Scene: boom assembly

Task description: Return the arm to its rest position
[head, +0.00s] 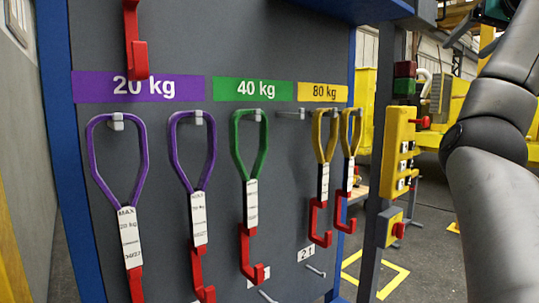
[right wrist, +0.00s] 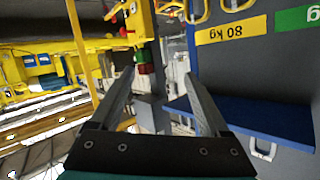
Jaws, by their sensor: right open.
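My right gripper (right wrist: 160,78) is open in the right wrist view, with nothing between its two fingers. Beyond the fingers are the post with the red and green lamp and the blue frame edge of the board. In the head view my right arm is raised along the right edge. A teal part of its wrist shows at the top right corner, clear of the board and hooks. My left gripper is in neither view.
A grey board (head: 225,60) holds purple (head: 92,160), green (head: 236,150) and yellow (head: 318,145) looped straps with red hooks on pegs. One peg (head: 290,114) is bare. A yellow control box (head: 398,140) stands right of the board. Open floor (head: 440,270) lies below it.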

